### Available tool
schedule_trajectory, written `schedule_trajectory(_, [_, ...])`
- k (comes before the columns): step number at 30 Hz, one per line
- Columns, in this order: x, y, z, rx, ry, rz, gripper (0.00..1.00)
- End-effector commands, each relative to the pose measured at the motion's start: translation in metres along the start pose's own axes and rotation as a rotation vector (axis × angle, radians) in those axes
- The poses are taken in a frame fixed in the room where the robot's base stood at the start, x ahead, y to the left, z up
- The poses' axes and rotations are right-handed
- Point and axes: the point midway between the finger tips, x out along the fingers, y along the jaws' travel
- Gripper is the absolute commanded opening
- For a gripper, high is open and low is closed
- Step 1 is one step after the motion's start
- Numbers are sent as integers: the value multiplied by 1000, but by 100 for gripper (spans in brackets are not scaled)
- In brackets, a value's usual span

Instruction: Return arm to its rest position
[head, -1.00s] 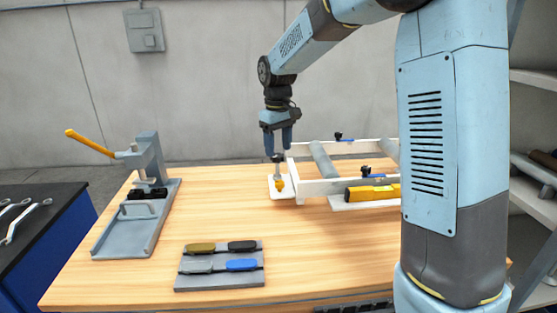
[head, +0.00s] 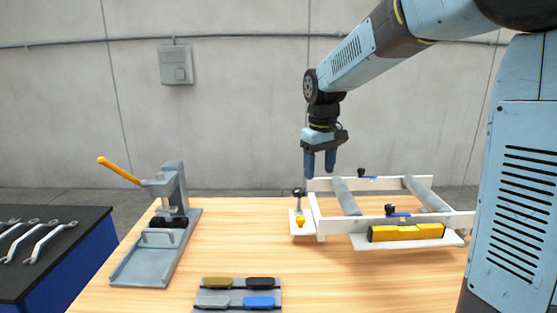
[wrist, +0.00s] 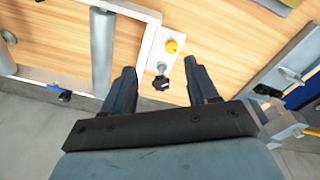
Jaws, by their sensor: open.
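My gripper (head: 320,163) hangs fingers down above the wooden table, over the left end of a white frame (head: 319,222) with grey rollers. In the wrist view my gripper (wrist: 162,88) has its two dark fingers well apart with nothing between them. Beyond the fingertips, in that view, lie a black star knob (wrist: 161,82) and a yellow knob (wrist: 171,46) on a white plate. My arm reaches in from the upper right and is bent at the wrist.
A grey lever press (head: 166,228) with a yellow handle stands on the table's left. A tray (head: 238,310) of coloured pieces lies at the front. A yellow level (head: 405,232) rests by the frame. A dark bench (head: 45,235) with wrenches is at far left. The table's middle is clear.

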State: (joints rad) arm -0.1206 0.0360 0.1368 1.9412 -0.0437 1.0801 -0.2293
Motion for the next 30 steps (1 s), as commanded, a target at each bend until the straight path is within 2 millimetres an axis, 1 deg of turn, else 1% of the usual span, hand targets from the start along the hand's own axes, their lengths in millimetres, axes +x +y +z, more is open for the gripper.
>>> schedule_trajectory(1, [-10, 2, 15, 24, 20, 10, 59])
schedule_trajectory(6, [-30, 5, 60, 102, 76, 35, 59])
schedule_trajectory(10, [-42, 6, 94, 161, 120, 52, 59])
schedule_trajectory(15, [-52, 4, 139, 241, 180, 68, 59])
schedule_trajectory(21, [-57, -1, 190, 331, 253, 82, 59])
schedule_trajectory(24, [-55, -4, 216, 377, 288, 87, 59])
schedule_trajectory(30, [-48, -12, 257, 455, 354, 91, 59])
